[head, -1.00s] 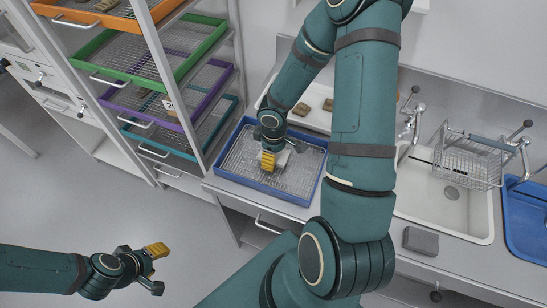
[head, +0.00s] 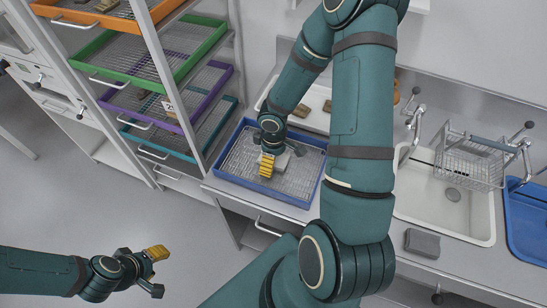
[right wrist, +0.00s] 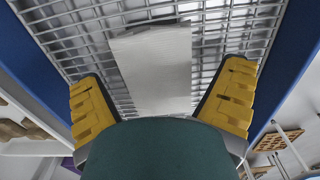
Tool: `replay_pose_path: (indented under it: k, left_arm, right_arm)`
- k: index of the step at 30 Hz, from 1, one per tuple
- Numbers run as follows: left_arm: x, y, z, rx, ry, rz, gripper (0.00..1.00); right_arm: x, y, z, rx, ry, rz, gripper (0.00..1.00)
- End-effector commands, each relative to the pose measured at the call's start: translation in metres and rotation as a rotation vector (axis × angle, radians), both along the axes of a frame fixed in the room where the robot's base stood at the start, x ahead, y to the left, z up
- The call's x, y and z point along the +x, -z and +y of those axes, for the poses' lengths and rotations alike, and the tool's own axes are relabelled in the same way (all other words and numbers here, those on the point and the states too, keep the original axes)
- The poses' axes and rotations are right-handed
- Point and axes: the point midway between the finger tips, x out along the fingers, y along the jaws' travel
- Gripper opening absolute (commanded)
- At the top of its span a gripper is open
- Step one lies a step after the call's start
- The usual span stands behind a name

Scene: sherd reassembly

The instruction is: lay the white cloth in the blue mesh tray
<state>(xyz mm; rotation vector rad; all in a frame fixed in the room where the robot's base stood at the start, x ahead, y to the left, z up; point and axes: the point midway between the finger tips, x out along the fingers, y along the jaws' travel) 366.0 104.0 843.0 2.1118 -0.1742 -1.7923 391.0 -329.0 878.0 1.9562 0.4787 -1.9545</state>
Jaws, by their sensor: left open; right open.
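The white cloth (right wrist: 152,70) is a folded, flat strip on the grey mesh inside the blue mesh tray (head: 262,190). In the head view only a pale bit of the cloth (head: 297,149) shows beside my right gripper. The tray's blue walls also show at both sides of the right wrist view (right wrist: 292,75). My right gripper (head: 268,164) points down into the tray. Its yellow-padded fingers are apart, one on each side of the cloth in the wrist view, with a gap to it. My left gripper (head: 153,270) is open and empty over the floor at lower left.
A rack with orange, green (head: 185,82), purple and teal trays stands left of the blue tray. A white tray with brown pieces (head: 303,108) lies behind it. A sink (head: 455,205) with a wire basket (head: 468,162) is at right, with a grey block (head: 422,243) in front.

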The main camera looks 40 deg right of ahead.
Motion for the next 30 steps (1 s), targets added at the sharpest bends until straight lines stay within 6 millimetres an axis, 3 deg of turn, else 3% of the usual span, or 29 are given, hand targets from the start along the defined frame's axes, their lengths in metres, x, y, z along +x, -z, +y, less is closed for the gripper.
replay_pose_path:
  k: [5, 18, 24, 30]
  left_arm:
    - [0.0, -0.011, 0.0, -0.002, 0.0, -0.001, 0.45]
    - [-0.001, -0.041, 0.002, -0.008, 0.002, -0.002, 0.45]
    - [-0.001, -0.045, 0.002, -0.009, 0.001, -0.001, 0.45]
    - [-0.001, -0.045, 0.002, -0.009, 0.001, -0.001, 0.45]
  right_arm:
    - [0.001, -0.02, -0.001, -0.002, 0.002, -0.002, 0.95]
    - [0.001, -0.105, -0.001, -0.002, 0.001, -0.003, 0.95]
    - [0.0, -0.121, 0.0, 0.0, 0.001, -0.001, 0.95]
    - [0.0, -0.122, 0.0, 0.0, 0.0, 0.0, 0.95]
